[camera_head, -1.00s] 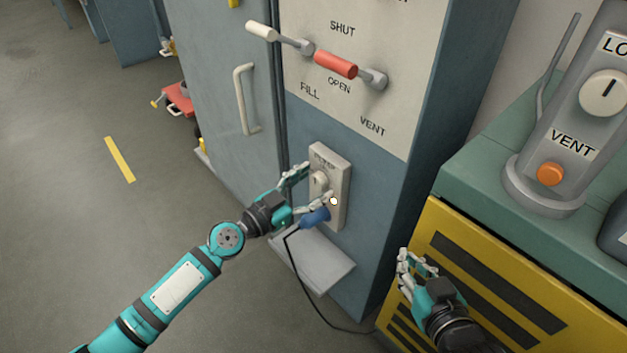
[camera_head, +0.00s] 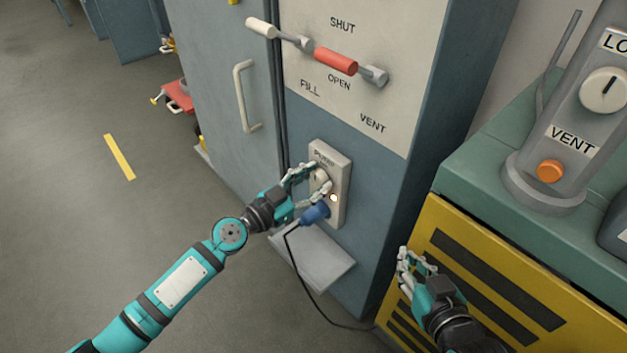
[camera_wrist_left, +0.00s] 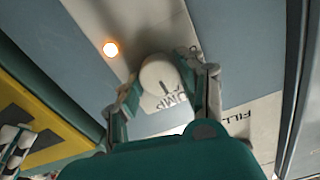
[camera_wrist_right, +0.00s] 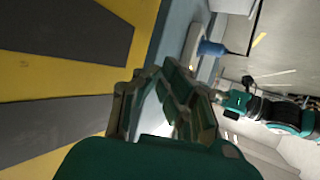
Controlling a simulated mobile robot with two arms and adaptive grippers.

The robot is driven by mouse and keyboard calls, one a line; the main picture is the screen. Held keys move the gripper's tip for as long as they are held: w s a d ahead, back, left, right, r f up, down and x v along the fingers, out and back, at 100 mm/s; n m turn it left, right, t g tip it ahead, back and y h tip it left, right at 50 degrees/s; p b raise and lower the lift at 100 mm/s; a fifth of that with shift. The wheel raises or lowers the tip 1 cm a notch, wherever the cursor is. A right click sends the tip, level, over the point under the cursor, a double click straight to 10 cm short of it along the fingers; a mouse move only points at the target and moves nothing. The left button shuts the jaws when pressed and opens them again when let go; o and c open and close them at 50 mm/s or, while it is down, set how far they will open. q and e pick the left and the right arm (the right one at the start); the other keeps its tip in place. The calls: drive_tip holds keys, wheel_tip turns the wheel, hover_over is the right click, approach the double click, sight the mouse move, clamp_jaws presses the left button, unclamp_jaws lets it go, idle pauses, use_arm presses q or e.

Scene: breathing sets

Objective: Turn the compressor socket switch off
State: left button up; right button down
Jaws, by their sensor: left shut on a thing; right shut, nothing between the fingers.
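The compressor socket (camera_head: 338,206) is a pale plate on the front of the blue-grey cabinet, with lettering at its top that reads as PUMP in the left wrist view. Its round switch knob (camera_wrist_left: 162,82) is cream coloured. My left gripper (camera_head: 318,184) is shut on the knob, with a finger on each side of it in the left wrist view. A small lamp (camera_head: 334,198) glows on the plate; it also shows in the left wrist view (camera_wrist_left: 111,49). A blue plug (camera_head: 314,214) sits below the knob. My right gripper (camera_head: 412,262) is shut and empty by the yellow unit.
A black cable (camera_head: 310,290) hangs from the plug toward the yellow unit (camera_head: 500,290). A grey ledge (camera_head: 312,262) juts out below the socket. White and red lever handles (camera_head: 336,61) stick out above. Open floor lies at left.

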use_arm(q)
drive_tip(key=shift+f+n+b, duration=0.1)
drive_tip(key=shift+n+b, duration=0.3)
drive_tip(key=shift+n, duration=1)
drive_tip(key=n, duration=0.3)
drive_tip(key=shift+n+b, duration=0.3)
drive_tip(key=shift+b, duration=0.05)
drive_tip(key=n, duration=0.2)
drive_tip(key=shift+n, duration=1.3)
use_arm(e)
wheel_tip(320, 180, up, 7)
drive_tip(key=w+a+t+y, duration=0.1)
drive_tip(key=w+a+t, duration=0.1)
drive_tip(key=t, duration=0.2)
use_arm(q)
drive_tip(key=shift+n, duration=1.3)
drive_tip(key=shift+w+a+n+p, duration=0.1)
drive_tip(key=shift+n+p, duration=0.4)
drive_tip(key=shift+n, duration=1.7)
use_arm(e)
drive_tip(key=shift+s+d+f+g+h, duration=0.2)
drive_tip(key=shift+f+g, duration=0.25)
drive_tip(key=shift+f, duration=0.35)
drive_tip(key=shift+s+d+f+g, duration=0.1)
drive_tip(key=shift+d+f+g, duration=0.25)
drive_tip(key=shift+f, duration=0.4)
drive_tip(key=shift+s+d+f+g+h, duration=0.15)
drive_tip(key=shift+f+g, duration=0.35)
drive_tip(key=shift+f, duration=0.4)
